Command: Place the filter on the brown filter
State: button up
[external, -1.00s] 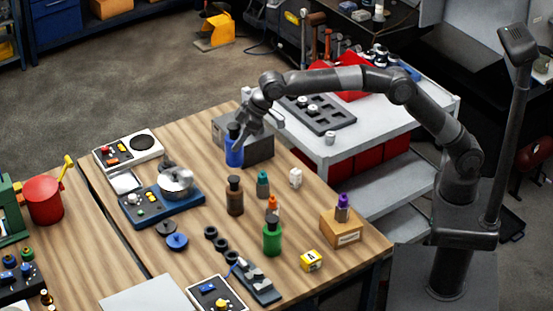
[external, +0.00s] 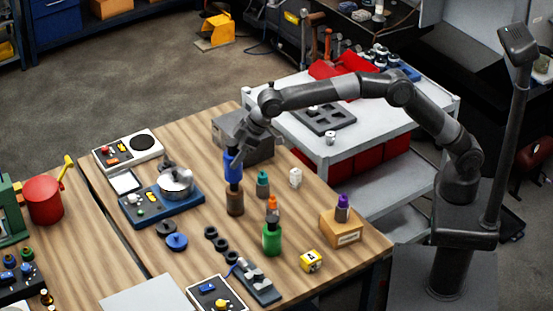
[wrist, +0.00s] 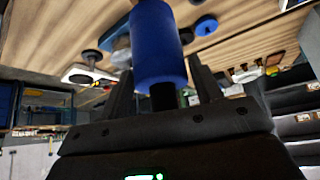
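The blue filter (external: 233,167), a cylinder with a black neck, is upright in my gripper (external: 241,146). In the wrist view, the blue filter (wrist: 158,45) extends away from between the two fingers of my gripper (wrist: 163,92), its black neck between them. The brown filter (external: 235,203) stands upright on the wooden table, directly below the blue one in the external view. The blue filter's lower end overlaps the brown one's dark top, and I cannot tell whether they touch. The brown filter cannot be made out in the wrist view.
A grey box (external: 258,151) stands just behind the blue filter. A teal bottle (external: 262,184), a white bottle (external: 295,178) and a green bottle (external: 272,240) stand to the right. A blue scale-like device (external: 150,212) with a metal pan lies to the left.

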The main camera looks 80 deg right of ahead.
jog(key=shift+o, duration=1.4)
jog(key=v, duration=1.2)
jog(key=shift+r, duration=0.2)
jog(key=s+d+r+m+h, duration=0.2)
jog(key=s+d+r, duration=0.1)
jog(key=s+d, duration=1.7)
jog(key=s+d+f, duration=0.3)
jog(key=s+f, duration=0.1)
jog(key=s, duration=0.4)
jog(key=s+d+f+m, duration=0.1)
jog(key=s+d+f, duration=0.2)
jog(key=s+f, duration=0.2)
jog(key=s+d+f+m, duration=0.1)
jog(key=s+f, duration=0.3)
jog(key=s, duration=0.8)
jog(key=shift+d+f+g, duration=0.3)
jog(key=shift+d, duration=0.6)
